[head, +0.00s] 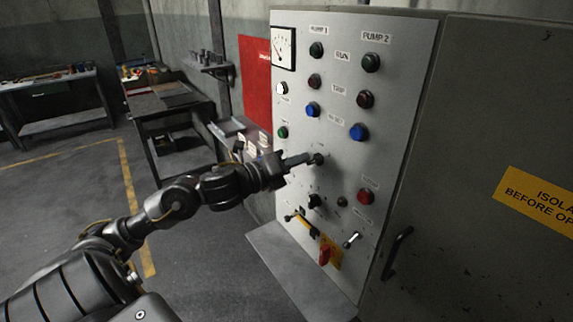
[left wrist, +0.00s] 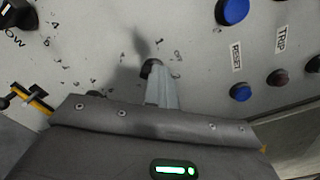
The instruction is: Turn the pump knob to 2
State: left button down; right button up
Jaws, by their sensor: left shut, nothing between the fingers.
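The grey control panel (head: 340,100) stands ahead with lamps, buttons and knobs. A small dark round knob (head: 318,158) sits mid-panel; it also shows in the left wrist view (left wrist: 150,66), with small numerals printed around it. My left gripper (head: 303,160) reaches in from the left, its fingers closed together. In the left wrist view its fingertips (left wrist: 161,82) are right at this knob and hide part of it. I cannot tell whether they touch it. The knob's pointer position is not readable. My right gripper is not in view.
Blue buttons (head: 358,132), a red button (head: 368,196) and another black knob (head: 315,200) surround the spot. A red switch on a yellow plate (head: 326,254) and a small lever (head: 351,240) are lower. A cabinet with a handle (head: 397,252) stands right. Floor to the left is clear.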

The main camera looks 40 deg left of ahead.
pick_arm(q)
jog(key=v, duration=0.7)
jog(key=shift+s, duration=0.35)
jog(key=shift+w, duration=0.1)
